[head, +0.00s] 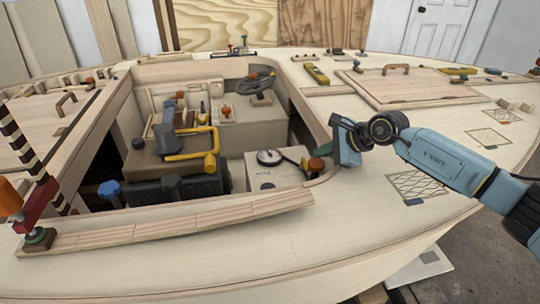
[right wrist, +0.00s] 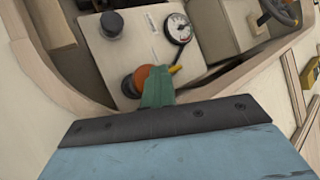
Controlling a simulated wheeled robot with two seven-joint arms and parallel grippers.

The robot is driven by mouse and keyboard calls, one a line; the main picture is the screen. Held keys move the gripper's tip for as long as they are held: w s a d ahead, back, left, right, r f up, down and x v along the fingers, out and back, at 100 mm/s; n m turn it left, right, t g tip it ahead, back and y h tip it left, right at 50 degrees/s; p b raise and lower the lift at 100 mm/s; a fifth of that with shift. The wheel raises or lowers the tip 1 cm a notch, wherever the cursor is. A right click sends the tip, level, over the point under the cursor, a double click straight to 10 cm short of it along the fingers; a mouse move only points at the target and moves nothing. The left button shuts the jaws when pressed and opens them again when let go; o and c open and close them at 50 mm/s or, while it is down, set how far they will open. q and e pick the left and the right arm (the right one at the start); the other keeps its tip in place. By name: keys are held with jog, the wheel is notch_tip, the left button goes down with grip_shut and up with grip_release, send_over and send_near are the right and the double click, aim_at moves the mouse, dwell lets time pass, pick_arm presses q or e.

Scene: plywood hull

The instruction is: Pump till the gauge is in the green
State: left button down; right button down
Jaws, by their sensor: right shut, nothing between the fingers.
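The gauge (head: 269,157), a round white dial with a dark rim, sits on a pale box (head: 262,178) in the cockpit. It also shows in the right wrist view (right wrist: 179,28); its needle and coloured zones are too small to read surely. An orange knob (head: 316,165), perhaps the pump's handle, stands at the box's right side and shows in the right wrist view (right wrist: 139,80). My right gripper (head: 322,150) is shut and empty, pointing down right at the orange knob. Its green fingertips (right wrist: 157,92) overlap the knob in the wrist view; contact is unclear. My left gripper is out of view.
A black knob (right wrist: 112,25) stands on the same box. A dark engine block with a yellow pipe (head: 195,158) fills the cockpit's left, and a steering wheel (head: 258,82) is behind. The wooden coaming (head: 318,130) borders the opening near my right gripper.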

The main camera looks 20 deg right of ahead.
jog(key=shift+g, duration=0.3)
jog(key=shift+s+a+f+b, duration=0.1)
jog(key=shift+s+f+b, duration=0.1)
jog(key=shift+f+b, duration=0.45)
jog(key=shift+s+f+b, duration=0.2)
jog(key=shift+s+f, duration=0.05)
jog(key=shift+f, duration=0.75)
jog(key=shift+s+a+f+b, duration=0.1)
jog(key=shift+s+f+b, duration=0.1)
jog(key=shift+f+b, duration=0.45)
jog(key=shift+s+d+f+p, duration=0.1)
jog(key=shift+d+f+p, duration=0.1)
jog(key=shift+p, duration=0.2)
dwell(0.5)
jog(key=r+p, duration=0.2)
jog(key=shift+w+r, duration=0.3)
jog(key=shift+w+d+r+p, duration=0.1)
jog(key=shift+d+r+p, duration=0.1)
jog(key=shift+r+p, duration=0.9)
jog(key=shift+r, duration=0.5)
jog(key=shift+r, duration=0.1)
